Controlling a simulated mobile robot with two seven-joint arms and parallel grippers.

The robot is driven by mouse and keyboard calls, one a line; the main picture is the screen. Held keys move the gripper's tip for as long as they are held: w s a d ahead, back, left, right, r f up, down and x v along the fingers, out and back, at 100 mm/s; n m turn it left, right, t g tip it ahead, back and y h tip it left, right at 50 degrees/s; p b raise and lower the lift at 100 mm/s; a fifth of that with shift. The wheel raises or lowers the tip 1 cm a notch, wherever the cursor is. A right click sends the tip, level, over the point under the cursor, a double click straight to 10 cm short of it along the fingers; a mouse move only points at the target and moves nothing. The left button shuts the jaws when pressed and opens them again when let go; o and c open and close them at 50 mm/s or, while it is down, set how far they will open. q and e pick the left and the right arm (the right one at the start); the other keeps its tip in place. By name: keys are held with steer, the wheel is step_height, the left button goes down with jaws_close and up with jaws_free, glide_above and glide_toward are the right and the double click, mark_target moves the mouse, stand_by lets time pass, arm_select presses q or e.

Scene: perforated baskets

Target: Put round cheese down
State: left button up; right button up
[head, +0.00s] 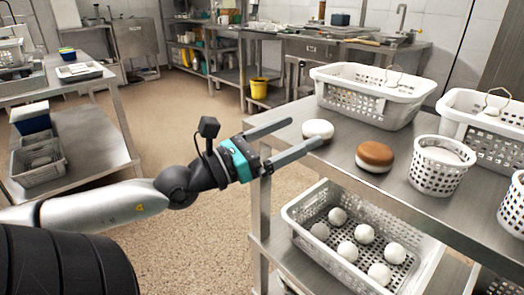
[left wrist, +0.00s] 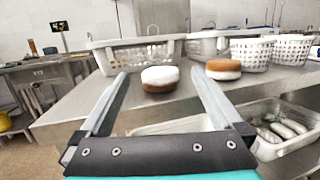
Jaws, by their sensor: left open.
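A round cheese (head: 318,129) with a white top and brown underside sits on the upper steel shelf (head: 416,200) near its left edge. It also shows in the left wrist view (left wrist: 160,76), between and beyond the fingers. A second round piece (head: 375,155), brown on top and white below, rests to its right; it also shows in the left wrist view (left wrist: 223,69). My left gripper (head: 306,131) is open and empty, its fingers pointing at the white-topped cheese; the left wrist view shows a gap between them and it. My right gripper is not in view.
A white perforated basket (head: 346,95) stands behind the cheeses; a small round basket (head: 437,177) stands to the right, with another rectangular basket (head: 480,103) behind it. A lower basket (head: 300,213) holds several white balls.

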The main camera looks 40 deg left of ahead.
arm_select(q)
steer(key=shift+v, duration=1.15)
steer(key=shift+p+v, duration=0.45)
steer(key=shift+v, duration=1.35)
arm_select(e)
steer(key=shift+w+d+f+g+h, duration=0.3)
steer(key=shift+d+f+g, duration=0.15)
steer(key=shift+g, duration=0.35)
